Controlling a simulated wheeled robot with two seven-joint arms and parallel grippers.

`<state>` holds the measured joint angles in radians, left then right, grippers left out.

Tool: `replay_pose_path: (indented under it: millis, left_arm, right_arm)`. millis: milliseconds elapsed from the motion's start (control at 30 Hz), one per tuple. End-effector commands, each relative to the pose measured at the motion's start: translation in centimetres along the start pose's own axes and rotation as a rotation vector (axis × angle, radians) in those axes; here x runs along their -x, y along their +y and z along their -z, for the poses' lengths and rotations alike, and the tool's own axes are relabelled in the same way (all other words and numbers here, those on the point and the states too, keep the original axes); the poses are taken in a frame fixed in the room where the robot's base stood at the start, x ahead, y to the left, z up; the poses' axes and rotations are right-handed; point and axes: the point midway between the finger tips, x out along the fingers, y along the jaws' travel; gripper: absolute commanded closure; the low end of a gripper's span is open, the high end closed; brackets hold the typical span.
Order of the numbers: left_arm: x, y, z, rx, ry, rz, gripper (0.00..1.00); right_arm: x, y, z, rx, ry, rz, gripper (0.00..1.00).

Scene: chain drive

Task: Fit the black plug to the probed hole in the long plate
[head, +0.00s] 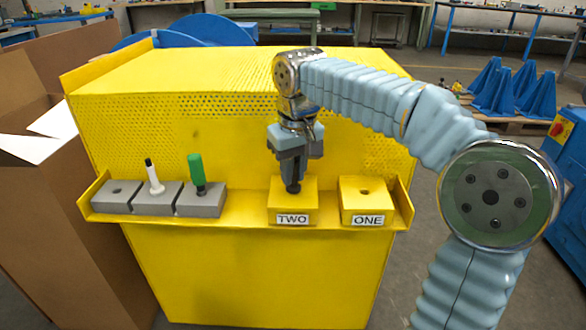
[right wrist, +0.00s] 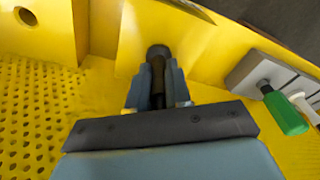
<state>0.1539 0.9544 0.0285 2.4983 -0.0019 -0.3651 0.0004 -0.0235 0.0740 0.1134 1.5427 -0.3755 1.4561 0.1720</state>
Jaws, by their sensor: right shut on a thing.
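My right gripper (head: 294,165) points straight down over the yellow block labelled TWO (head: 292,206). It is shut on the black plug (head: 293,187), which also shows between the fingers in the right wrist view (right wrist: 158,68). The plug's lower end is at the hole in the top of block TWO. I cannot tell how far it is in, as the plug covers the hole. A second yellow block, labelled ONE (head: 366,203), stands to the right with an open, empty hole. My left gripper is not in view.
Three grey blocks stand at the left of the yellow shelf (head: 245,218). The left block (head: 117,198) has an empty hole; the others hold a white plug (head: 152,172) and a green plug (head: 196,170). A perforated yellow wall rises behind. A cardboard box (head: 60,240) stands at the left.

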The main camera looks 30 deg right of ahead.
Motion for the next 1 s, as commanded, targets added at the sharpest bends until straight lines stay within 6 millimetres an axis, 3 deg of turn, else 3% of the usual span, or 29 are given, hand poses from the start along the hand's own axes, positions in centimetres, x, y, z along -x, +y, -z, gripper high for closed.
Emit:
replay_pose_path:
  millis: [67, 100, 267, 633, 767, 1000]
  left_arm:
    - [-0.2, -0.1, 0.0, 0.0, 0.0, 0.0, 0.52]
    - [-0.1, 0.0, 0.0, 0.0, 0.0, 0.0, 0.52]
    - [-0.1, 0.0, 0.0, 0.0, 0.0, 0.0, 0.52]
    - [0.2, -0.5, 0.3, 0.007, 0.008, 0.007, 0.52]
    - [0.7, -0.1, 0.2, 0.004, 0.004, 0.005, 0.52]
    - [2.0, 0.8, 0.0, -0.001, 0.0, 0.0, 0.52]
  right_arm:
    - [-0.3, 0.0, 0.0, 0.0, 0.0, 0.0, 1.0]
    - [-0.1, 0.0, 0.0, 0.0, 0.001, 0.0, 0.76]
    - [-0.1, 0.0, 0.0, 0.0, 0.0, 0.0, 0.52]
    - [0.0, 0.0, 0.0, 0.0, 0.0, 0.0, 0.52]
    - [2.4, -0.1, 0.1, 0.001, 0.004, 0.001, 0.52]
    - [8.6, 0.0, 0.1, 0.0, 0.004, 0.001, 0.52]
